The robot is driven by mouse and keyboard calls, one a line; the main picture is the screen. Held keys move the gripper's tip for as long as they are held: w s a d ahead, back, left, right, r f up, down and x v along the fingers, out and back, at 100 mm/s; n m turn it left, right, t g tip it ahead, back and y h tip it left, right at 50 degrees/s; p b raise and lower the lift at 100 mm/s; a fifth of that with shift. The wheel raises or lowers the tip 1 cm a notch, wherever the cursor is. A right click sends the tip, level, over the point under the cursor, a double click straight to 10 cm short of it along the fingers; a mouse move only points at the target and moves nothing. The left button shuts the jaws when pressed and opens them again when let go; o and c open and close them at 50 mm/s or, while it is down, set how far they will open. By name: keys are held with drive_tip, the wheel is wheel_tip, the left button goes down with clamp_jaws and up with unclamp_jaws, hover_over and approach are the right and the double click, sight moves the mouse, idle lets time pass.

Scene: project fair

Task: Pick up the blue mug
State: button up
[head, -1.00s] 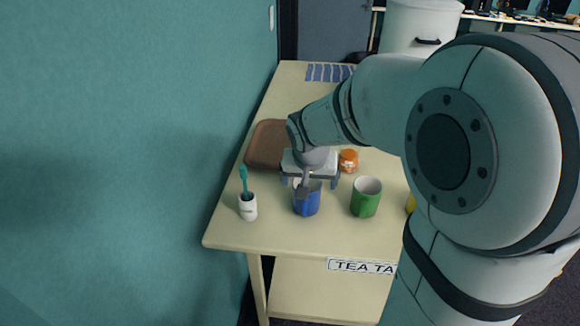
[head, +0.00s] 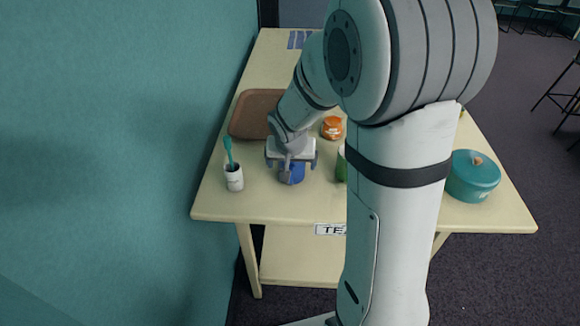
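The blue mug (head: 291,176) stands upright on the table near its front left part. My gripper (head: 291,166) points down over it and hides its top. The two fingers show on the left and right of the mug, spread wider than it, and look open. I cannot tell how far down the mug they reach, and no contact shows.
A white cup (head: 234,179) with a teal toothbrush (head: 228,152) stands left of the mug. A brown tray (head: 252,115) lies behind. An orange jar (head: 332,127) is behind right. A green mug (head: 341,167) is mostly hidden by my arm. A teal pot (head: 473,177) is far right.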

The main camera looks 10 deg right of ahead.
drive_tip(key=c, duration=1.2)
